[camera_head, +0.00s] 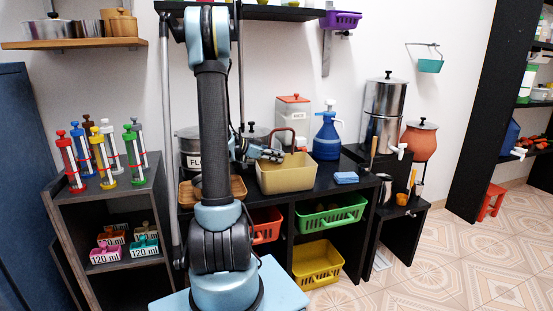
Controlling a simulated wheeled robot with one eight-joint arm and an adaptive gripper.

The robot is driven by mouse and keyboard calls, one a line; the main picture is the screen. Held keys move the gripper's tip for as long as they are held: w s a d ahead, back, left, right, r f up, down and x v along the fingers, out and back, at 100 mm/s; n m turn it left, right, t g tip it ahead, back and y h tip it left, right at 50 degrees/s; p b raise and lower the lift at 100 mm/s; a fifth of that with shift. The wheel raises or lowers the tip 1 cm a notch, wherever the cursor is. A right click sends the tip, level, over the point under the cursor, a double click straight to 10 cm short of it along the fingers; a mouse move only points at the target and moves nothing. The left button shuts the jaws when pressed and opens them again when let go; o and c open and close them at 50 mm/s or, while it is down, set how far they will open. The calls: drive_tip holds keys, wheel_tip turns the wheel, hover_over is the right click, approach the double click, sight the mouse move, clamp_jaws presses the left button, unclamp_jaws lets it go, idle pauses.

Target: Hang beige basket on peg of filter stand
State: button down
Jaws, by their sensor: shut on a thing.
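The beige basket (285,179) is at the middle of the black counter, upright. I cannot tell whether it rests on the counter or is held just above it. My gripper (274,155) is at its upper left rim, shut on the basket; the contact is small and partly hidden. A dark red loop (284,131) shows just above the gripper; I cannot tell whether it belongs to the basket.
A blue jug (327,136), a red-lidded container (293,113) and a blue sponge (346,177) are near the basket. A clay pot (420,140) stands right of the filter. Green (331,215) and yellow (318,264) baskets sit below. A teal basket (430,66) hangs on the wall.

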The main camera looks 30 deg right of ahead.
drive_tip(key=c, duration=1.8)
unclamp_jaws()
drive_tip(key=shift+s, duration=0.15)
drive_tip(key=shift+f, duration=0.1)
drive_tip(key=shift+f, duration=0.15)
drive_tip(key=v, duration=1.7)
drive_tip(key=s+a+f+n+t+y, duration=0.1)
drive_tip(key=s+a+f+n+y, duration=0.2)
drive_tip(key=s+a+n, duration=0.4)
drive_tip(key=s+a+f+n+t+y, duration=0.2)
drive_tip(key=s+a+f+n+y, duration=0.2)
drive_tip(key=s+a+n, duration=0.3)
drive_tip(key=s+a+f+n+t+y, duration=0.2)
drive_tip(key=s+a+f+n+y, duration=0.2)
drive_tip(key=s+a, duration=0.8)
drive_tip(key=n+y, duration=0.2)
drive_tip(key=n, duration=0.1)
drive_tip(key=shift+s+n, duration=0.25)
drive_tip(key=shift+n, duration=0.05)
drive_tip(key=shift+o, duration=0.8)
drive_tip(key=shift+a, duration=0.15)
